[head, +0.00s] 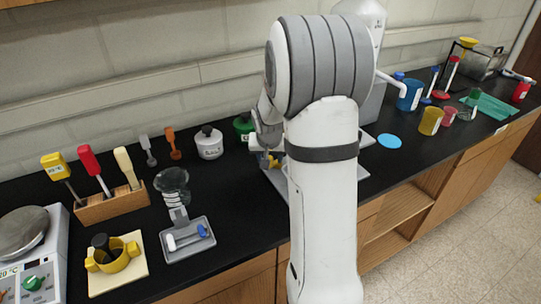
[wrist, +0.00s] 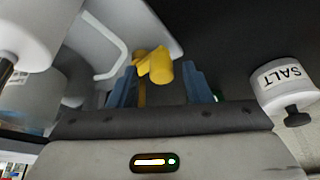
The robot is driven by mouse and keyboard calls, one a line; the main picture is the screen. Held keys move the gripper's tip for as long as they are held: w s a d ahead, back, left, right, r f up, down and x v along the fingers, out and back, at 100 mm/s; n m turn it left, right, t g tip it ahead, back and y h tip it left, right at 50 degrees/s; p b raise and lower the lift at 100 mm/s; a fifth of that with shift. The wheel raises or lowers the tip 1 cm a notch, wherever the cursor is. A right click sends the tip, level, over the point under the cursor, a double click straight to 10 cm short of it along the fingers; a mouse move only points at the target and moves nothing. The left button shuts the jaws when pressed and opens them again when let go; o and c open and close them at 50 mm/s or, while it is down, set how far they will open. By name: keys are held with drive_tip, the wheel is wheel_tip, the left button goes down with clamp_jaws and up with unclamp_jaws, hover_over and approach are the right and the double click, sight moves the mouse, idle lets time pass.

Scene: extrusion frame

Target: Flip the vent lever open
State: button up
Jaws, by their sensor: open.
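A yellow lever-like piece (wrist: 155,66) with a rounded knob and a thin stem shows in the wrist view; it looks like the vent lever. It appears between the two blue-grey fingers of my gripper (wrist: 160,84), which are apart with a gap on each side of it. I cannot tell whether either finger touches it. In the head view my gripper (head: 268,138) is behind the counter's middle, partly hidden by my arm. A small bit of yellow (head: 277,159) shows just below it there. Most of the device at that spot is hidden by my arm.
A white jar marked SALT (wrist: 284,84) stands close beside my gripper; it also shows in the head view (head: 209,144). A green-lidded jar (head: 243,124) is nearby. A blue disc (head: 389,141) lies right.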

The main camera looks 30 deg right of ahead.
drive_tip(key=shift+c, duration=0.4)
clamp_jaws()
drive_tip(key=shift+w+f+b, duration=0.15)
drive_tip(key=shift+f+b, duration=0.1)
drive_tip(key=shift+b, duration=0.7)
drive_tip(key=shift+a+r+m+b, duration=0.1)
drive_tip(key=shift+m+b, duration=0.4)
drive_tip(key=shift+b, duration=0.1)
drive_tip(key=shift+r, duration=0.1)
drive_tip(key=shift+r, duration=0.1)
drive_tip(key=shift+o, duration=0.4)
unclamp_jaws()
